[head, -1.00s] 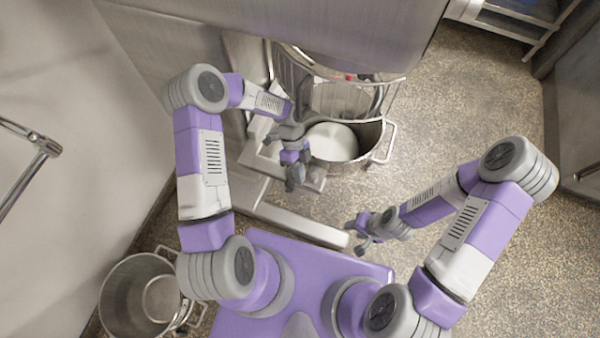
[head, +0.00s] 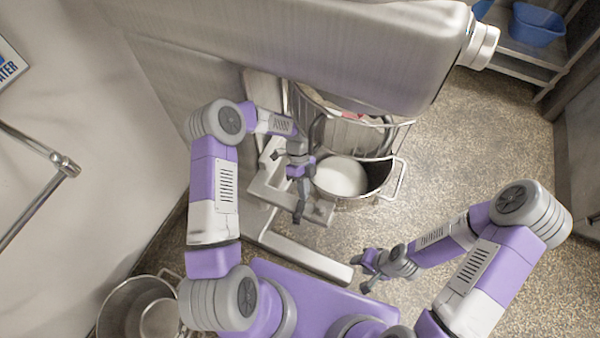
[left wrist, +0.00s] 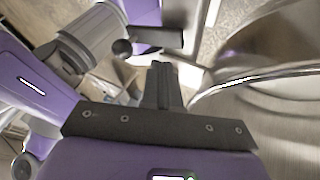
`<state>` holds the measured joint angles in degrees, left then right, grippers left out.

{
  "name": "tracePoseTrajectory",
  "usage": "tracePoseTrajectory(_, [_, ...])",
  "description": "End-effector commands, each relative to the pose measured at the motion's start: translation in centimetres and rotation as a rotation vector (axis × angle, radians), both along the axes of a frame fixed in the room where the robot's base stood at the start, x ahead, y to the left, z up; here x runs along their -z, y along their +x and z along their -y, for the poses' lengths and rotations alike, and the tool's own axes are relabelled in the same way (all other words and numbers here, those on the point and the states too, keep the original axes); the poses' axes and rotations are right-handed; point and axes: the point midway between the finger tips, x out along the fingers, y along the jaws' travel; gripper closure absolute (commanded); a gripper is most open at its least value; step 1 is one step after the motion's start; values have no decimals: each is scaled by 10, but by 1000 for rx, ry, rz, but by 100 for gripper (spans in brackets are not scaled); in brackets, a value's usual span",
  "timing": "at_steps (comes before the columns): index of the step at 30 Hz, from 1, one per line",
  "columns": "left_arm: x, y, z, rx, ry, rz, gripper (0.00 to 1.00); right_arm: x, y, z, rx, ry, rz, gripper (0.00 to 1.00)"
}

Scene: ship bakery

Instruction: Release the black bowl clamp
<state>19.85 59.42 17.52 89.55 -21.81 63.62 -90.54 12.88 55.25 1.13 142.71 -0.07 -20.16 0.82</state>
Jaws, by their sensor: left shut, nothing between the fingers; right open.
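The steel mixer bowl (head: 378,190), with white contents (head: 340,177), sits on the mixer's support (head: 268,192) under the wire guard (head: 390,135). In the left wrist view a curved metal bowl wall (left wrist: 270,110) fills the right side. I cannot make out the black bowl clamp for certain in either view. My left gripper (head: 299,212) is shut and empty, just left of the bowl and over the support. Its closed fingers (left wrist: 164,85) show in the left wrist view, apart from the bowl wall. My right gripper (head: 362,273) is open and empty, in front of the bowl over the floor.
The mixer head (head: 330,45) overhangs the bowl. The mixer's foot (head: 310,258) runs along the floor. Another steel bowl (head: 118,300) stands at lower left, and a wall rail (head: 40,205) is at left. The floor (head: 470,130) right of the bowl is clear.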

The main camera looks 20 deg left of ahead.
Motion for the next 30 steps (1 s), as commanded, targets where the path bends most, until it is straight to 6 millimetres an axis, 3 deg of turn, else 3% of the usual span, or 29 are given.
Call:
tracePoseTrajectory(12, [1,51,-30,-1,0,0,100,-3,0,0,0,0,0,57])
tracePoseTrajectory(30, [0,61,-37,1,0,-2,100,-3,0,0,0,0,0,57])
